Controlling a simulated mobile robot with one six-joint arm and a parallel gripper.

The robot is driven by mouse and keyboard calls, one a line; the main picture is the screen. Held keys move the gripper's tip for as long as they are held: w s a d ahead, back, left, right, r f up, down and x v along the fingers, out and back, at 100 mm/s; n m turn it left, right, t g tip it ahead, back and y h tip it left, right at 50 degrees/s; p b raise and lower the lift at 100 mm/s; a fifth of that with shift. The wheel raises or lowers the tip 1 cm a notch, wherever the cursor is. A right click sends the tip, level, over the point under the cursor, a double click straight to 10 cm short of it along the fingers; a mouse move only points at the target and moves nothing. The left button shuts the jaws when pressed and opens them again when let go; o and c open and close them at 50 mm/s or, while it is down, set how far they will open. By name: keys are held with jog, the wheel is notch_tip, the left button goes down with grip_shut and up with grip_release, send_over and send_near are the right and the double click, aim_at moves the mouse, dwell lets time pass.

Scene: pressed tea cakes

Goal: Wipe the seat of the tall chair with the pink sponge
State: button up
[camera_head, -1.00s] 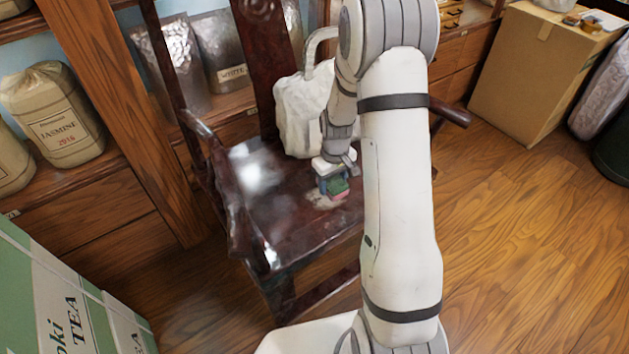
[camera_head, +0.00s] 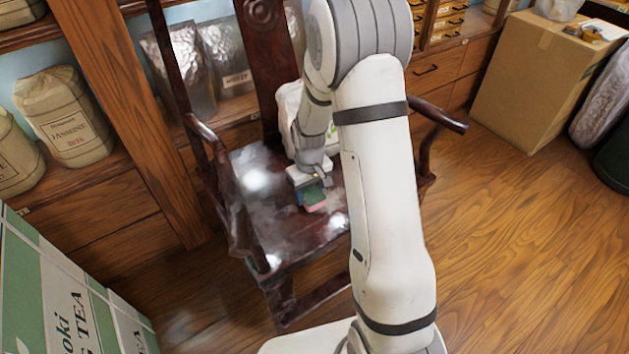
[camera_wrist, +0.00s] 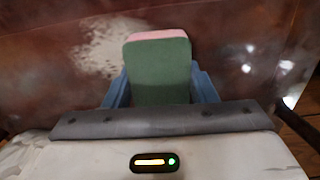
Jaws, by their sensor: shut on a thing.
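The tall dark wooden chair (camera_head: 204,129) stands in front of the shelves, with arms and a high back. Its glossy seat (camera_head: 285,240) shows bright glare patches. My gripper (camera_head: 312,190) is low over the middle of the seat, shut on the pink sponge (camera_head: 316,207). In the wrist view the sponge (camera_wrist: 158,72) has a green face towards me and a pink far edge, between the blue fingers. A pale speckled smudge (camera_wrist: 108,46) lies on the seat beyond and left of it. I cannot tell whether the sponge touches the seat.
A white bag (camera_head: 288,105) is on the seat's back part, partly hidden by my arm. A cardboard box (camera_head: 535,85) stands at the right. Tea sacks (camera_head: 65,118) fill the left shelf. Green and white tea cartons (camera_head: 50,290) are at lower left.

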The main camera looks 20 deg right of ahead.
jog(key=shift+r+p, duration=2)
jog(key=shift+r, duration=1.05)
